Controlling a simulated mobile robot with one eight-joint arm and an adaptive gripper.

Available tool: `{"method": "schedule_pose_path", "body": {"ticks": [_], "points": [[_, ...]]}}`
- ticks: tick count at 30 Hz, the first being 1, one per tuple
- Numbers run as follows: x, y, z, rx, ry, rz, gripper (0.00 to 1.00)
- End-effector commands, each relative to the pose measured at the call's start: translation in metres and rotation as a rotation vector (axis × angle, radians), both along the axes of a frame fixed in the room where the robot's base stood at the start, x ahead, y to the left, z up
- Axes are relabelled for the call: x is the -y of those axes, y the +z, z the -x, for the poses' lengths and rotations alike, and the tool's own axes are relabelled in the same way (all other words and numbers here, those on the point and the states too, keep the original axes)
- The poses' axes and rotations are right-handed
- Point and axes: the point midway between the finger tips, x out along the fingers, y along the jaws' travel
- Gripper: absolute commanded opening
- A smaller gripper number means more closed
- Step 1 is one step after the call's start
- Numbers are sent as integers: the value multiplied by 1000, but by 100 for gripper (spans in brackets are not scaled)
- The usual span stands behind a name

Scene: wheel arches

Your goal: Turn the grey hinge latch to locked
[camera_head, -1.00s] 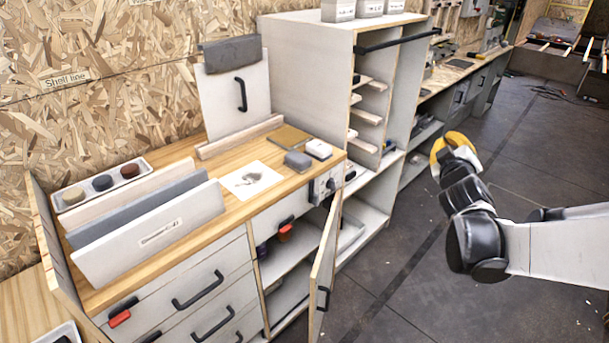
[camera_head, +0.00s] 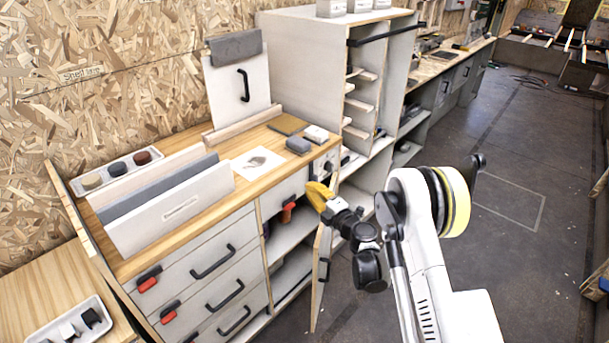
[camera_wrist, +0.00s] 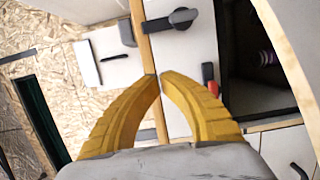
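The grey hinge latch (camera_wrist: 183,17) shows near the top of the wrist view. It has a rounded grey head and a dark piece reaching left, on a pale panel beside a wooden edge. My gripper (camera_wrist: 160,79) has two yellow fingers whose tips meet or nearly meet, with nothing held. The tips are below the latch in that view and apart from it. In the head view, my gripper (camera_head: 316,190) is in front of the workbench's right end, near the open door. The latch is too small there to make out clearly.
A red latch (camera_wrist: 208,76) sits beside an open, dark compartment in the wrist view. An open cabinet door (camera_head: 321,275) stands out below my gripper. The wooden worktop (camera_head: 215,190) holds upright panels and small blocks.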

Motion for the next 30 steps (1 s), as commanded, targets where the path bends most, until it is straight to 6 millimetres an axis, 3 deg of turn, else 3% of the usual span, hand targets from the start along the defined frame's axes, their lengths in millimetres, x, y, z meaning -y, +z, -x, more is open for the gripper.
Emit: {"method": "schedule_pose_path", "body": {"ticks": [10,12,18,30], "points": [[-47,-3,-59,0,0,-1,0],[-34,-3,-69,0,-4,-1,0],[-21,-1,-85,0,-2,-2,0],[-18,1,-88,0,-2,-2,0]]}}
